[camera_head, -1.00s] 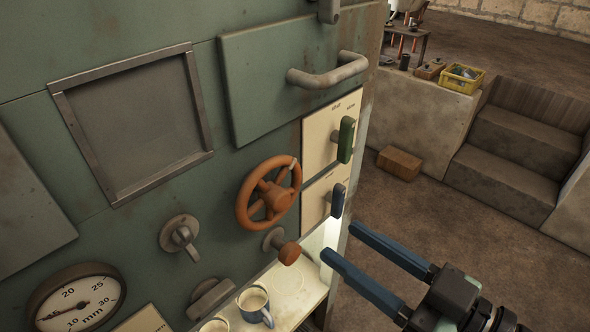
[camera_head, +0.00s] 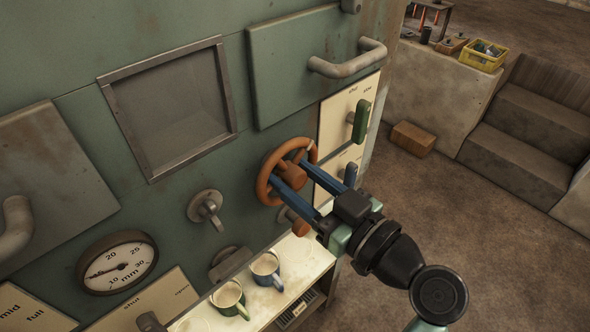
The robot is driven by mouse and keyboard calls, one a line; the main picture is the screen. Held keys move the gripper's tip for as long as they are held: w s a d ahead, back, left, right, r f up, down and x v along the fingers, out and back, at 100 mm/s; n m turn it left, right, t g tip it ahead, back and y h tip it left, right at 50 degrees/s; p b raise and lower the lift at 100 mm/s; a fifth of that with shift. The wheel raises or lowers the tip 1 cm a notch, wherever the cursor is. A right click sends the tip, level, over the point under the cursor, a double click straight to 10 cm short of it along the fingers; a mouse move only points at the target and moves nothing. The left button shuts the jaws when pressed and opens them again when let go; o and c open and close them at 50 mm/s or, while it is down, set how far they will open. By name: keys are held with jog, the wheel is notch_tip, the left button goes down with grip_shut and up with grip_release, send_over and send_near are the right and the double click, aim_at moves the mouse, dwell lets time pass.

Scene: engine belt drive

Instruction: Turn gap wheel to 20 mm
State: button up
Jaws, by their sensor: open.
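The orange gap wheel (camera_head: 264,187) is on the green machine front, with spokes and a hub. My gripper (camera_head: 287,175) is open, its two blue fingers reaching to the wheel face, one at each side of the hub. Whether they touch the hub or spokes I cannot tell. The fingers hide part of the wheel's right and lower side. The round gauge (camera_head: 117,263) at lower left is marked in mm; its needle points left and slightly down, below the 20 mark, but the exact value is too small to read.
An orange-brown knob (camera_head: 299,228) sits below the wheel, close to the lower finger. A green handle (camera_head: 361,120) and a dark blue handle (camera_head: 350,174) stand to the right. A grey lever (camera_head: 208,210) is at left. Two mugs, one blue (camera_head: 265,268), stand on the ledge below.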

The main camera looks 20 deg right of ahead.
jog(key=shift+c, duration=0.3)
grip_shut()
jog(key=shift+m, duration=0.3)
jog(key=m, duration=0.4)
jog(key=shift+r, duration=0.1)
jog(key=shift+m+p, duration=0.9)
jog(key=shift+m, duration=1.1)
jog(key=shift+o, duration=0.3)
grip_release()
